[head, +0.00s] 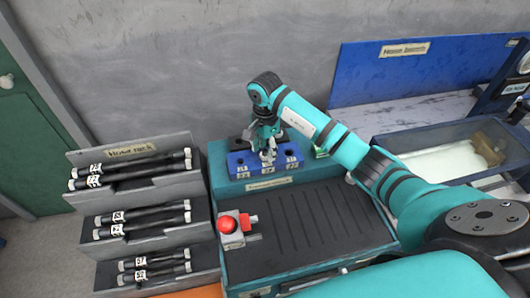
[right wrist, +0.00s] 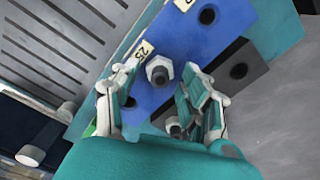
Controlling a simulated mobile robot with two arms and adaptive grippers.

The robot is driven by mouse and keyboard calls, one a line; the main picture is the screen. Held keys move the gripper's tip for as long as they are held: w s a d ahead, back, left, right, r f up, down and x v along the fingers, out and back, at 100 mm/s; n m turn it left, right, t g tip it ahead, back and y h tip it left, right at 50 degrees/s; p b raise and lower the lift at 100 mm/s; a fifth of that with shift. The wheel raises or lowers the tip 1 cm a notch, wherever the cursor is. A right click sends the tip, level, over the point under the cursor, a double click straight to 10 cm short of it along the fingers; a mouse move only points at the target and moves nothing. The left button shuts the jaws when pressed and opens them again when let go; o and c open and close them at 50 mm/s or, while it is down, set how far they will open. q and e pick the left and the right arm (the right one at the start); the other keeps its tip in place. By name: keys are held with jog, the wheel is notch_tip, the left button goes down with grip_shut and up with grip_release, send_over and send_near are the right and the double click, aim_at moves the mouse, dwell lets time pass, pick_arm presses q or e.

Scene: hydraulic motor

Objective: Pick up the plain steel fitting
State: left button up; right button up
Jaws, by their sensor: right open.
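A light-grey hexagonal fitting (right wrist: 159,69), plain steel in look, stands in the blue block (right wrist: 210,50) in the right wrist view, beside a label reading 25. The block (head: 239,163) shows in the head view at the back of the teal bench. My right gripper (right wrist: 156,80) is open, with its fingertips on either side of the fitting; I cannot tell whether they touch it. In the head view the right gripper (head: 267,153) points down over the block and hides the fitting. A second, darker fitting (right wrist: 174,130) shows further back between the fingers. My left gripper is not in view.
A red button (head: 228,225) on a grey box stands at the bench's front left. A hose rack (head: 185,205) with several black hoses is at left. A blue-framed tray (head: 440,158) is at right.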

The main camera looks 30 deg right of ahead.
grip_shut()
dwell(0.5)
